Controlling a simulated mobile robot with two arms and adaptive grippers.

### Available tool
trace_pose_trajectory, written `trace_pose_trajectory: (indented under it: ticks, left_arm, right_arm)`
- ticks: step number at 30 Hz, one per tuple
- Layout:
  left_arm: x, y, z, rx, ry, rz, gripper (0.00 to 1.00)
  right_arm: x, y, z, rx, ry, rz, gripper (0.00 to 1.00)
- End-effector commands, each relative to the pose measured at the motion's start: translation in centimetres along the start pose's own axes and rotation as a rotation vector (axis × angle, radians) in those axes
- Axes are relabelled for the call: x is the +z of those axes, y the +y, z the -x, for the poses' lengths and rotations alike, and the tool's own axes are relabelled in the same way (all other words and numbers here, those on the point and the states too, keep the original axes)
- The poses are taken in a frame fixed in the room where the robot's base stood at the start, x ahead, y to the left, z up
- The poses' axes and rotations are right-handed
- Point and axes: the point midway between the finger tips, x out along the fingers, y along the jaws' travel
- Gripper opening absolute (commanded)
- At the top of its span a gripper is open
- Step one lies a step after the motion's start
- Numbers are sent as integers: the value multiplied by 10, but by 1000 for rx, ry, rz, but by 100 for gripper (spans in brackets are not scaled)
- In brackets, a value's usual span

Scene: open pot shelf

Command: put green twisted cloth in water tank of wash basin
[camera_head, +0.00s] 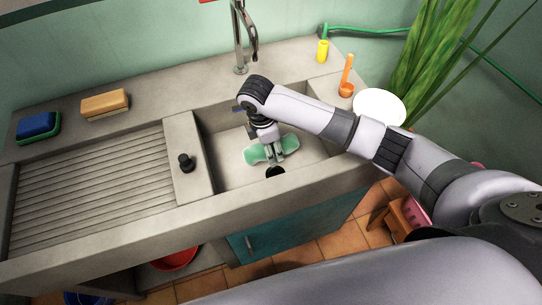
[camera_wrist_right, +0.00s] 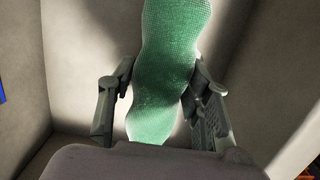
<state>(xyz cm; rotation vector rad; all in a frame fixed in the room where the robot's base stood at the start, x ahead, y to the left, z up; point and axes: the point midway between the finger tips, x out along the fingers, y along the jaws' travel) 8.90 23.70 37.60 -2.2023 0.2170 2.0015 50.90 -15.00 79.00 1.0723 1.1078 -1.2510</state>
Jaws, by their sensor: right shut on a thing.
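The green twisted cloth (camera_head: 256,154) is in the water tank (camera_head: 222,172) of the stone wash basin, over or near its floor; I cannot tell whether it touches. My right gripper (camera_head: 276,155) reaches down into the tank and is shut on the cloth's middle. In the right wrist view the cloth (camera_wrist_right: 170,60) runs lengthwise between the two fingers (camera_wrist_right: 160,95), with both ends sticking out. My left gripper does not show.
A ribbed washboard (camera_head: 90,195) fills the basin's left side. A black plug (camera_head: 186,162) stands on the divider, and a dark drain hole (camera_head: 275,172) is in the tank floor. The faucet (camera_head: 240,40) rises behind.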

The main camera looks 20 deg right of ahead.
Motion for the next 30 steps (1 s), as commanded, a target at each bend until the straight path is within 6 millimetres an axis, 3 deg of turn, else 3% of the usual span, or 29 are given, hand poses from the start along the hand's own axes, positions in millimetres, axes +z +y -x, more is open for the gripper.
trace_pose_trajectory:
  ticks: [12, 25, 26, 30]
  left_arm:
    - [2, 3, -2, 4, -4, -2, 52]
    - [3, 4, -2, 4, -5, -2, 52]
    - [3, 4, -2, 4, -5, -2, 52]
    - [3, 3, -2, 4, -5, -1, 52]
  right_arm:
    - [-8, 0, -48, -1, 0, -1, 11]
    - [-9, 0, -56, 1, 1, -1, 11]
    - [-9, 0, -56, 0, 1, -1, 46]
    - [-9, 0, -56, 0, 1, 0, 55]
